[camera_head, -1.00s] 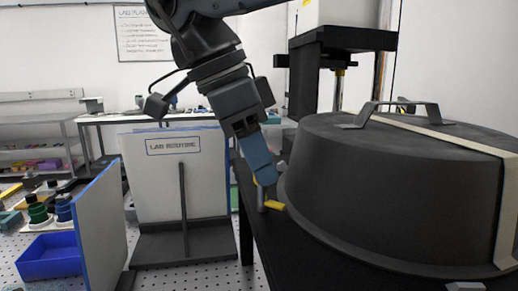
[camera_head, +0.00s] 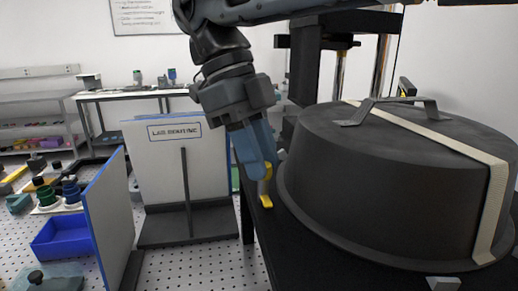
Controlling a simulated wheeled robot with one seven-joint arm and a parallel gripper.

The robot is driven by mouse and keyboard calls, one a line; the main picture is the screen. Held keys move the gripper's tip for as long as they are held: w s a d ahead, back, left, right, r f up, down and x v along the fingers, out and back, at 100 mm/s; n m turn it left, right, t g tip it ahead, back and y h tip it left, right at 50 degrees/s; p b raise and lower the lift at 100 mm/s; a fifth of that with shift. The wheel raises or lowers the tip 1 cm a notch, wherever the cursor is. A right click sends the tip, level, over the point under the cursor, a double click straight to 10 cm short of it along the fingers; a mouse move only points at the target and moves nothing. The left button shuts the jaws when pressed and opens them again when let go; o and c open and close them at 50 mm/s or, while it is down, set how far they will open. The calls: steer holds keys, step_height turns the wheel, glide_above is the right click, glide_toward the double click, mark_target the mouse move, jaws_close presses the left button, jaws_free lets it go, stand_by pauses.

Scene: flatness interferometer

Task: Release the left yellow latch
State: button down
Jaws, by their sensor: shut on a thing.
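The yellow latch (camera_head: 266,188) sits at the left edge of the black table, beside the base of the large dark round cover (camera_head: 385,180). Its yellow lower end points down toward the table edge. My gripper (camera_head: 263,175) reaches down from above with its blue fingers at the latch and is shut on it. The fingers hide part of the latch. The cover has a handle (camera_head: 400,105) on top and a pale strap (camera_head: 440,132) across it.
A white panel marked with a lab sign (camera_head: 165,180) stands left of the table, with another panel (camera_head: 108,210) nearer. A blue bin (camera_head: 68,236) is at lower left. A dark post structure (camera_head: 305,70) rises behind the cover. A small grey block (camera_head: 443,284) is at the front.

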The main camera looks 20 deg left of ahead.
steer(key=shift+m, duration=0.3)
steer(key=c, duration=0.9)
jaws_free()
steer(key=shift+c, duration=0.2)
steer(key=shift+a, duration=0.1)
steer(key=b+v, duration=0.1)
steer(key=v, duration=0.6)
steer(key=shift+r, duration=0.35)
steer(key=shift+w, duration=0.15)
